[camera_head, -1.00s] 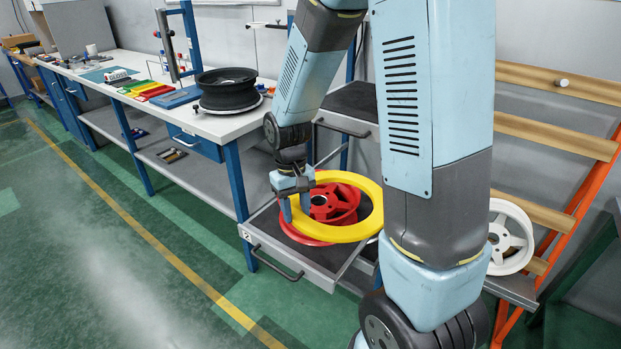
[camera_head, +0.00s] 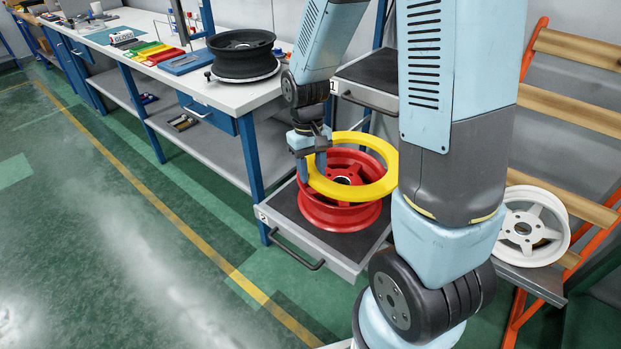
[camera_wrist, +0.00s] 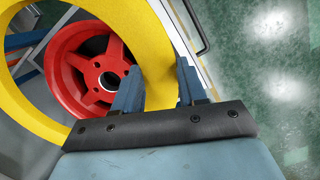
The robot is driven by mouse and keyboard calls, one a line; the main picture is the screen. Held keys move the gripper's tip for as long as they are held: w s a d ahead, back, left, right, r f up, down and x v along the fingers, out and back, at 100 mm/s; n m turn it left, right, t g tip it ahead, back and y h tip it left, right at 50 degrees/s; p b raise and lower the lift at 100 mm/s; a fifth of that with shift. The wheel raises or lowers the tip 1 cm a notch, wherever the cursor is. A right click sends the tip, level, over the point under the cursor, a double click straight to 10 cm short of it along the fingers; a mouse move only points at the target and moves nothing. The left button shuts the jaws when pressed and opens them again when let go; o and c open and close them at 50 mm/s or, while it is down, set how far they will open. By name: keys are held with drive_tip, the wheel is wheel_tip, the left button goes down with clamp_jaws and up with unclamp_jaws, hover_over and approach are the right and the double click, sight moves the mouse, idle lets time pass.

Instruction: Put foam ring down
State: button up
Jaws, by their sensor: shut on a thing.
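The yellow foam ring (camera_head: 373,189) is held in my gripper (camera_head: 313,166) by its left side. It also shows in the wrist view (camera_wrist: 150,60), passing between the two fingers (camera_wrist: 160,95). The ring is above the red wheel (camera_head: 340,215), which lies on the pulled-out drawer (camera_head: 285,205). The red wheel shows through the ring's opening in the wrist view (camera_wrist: 70,75). I cannot tell whether the ring touches the wheel's rim. My arm hides the right edge of the ring in the head view.
A black wheel (camera_head: 240,47) lies on a round plate on the white workbench (camera_head: 205,88) at left. An upper drawer (camera_head: 370,75) is behind the ring. A white wheel (camera_head: 530,228) leans on an orange-framed rack (camera_head: 575,120) at right. Green floor is open at the front left.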

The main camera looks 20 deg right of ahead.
drive_tip(key=w+f, duration=0.7)
drive_tip(key=shift+d, duration=0.35)
wheel_tip(320, 180, down, 3)
drive_tip(key=shift+r, duration=0.15)
drive_tip(key=shift+s, duration=0.15)
drive_tip(key=shift+c, duration=0.3)
drive_tip(key=o, duration=1.1)
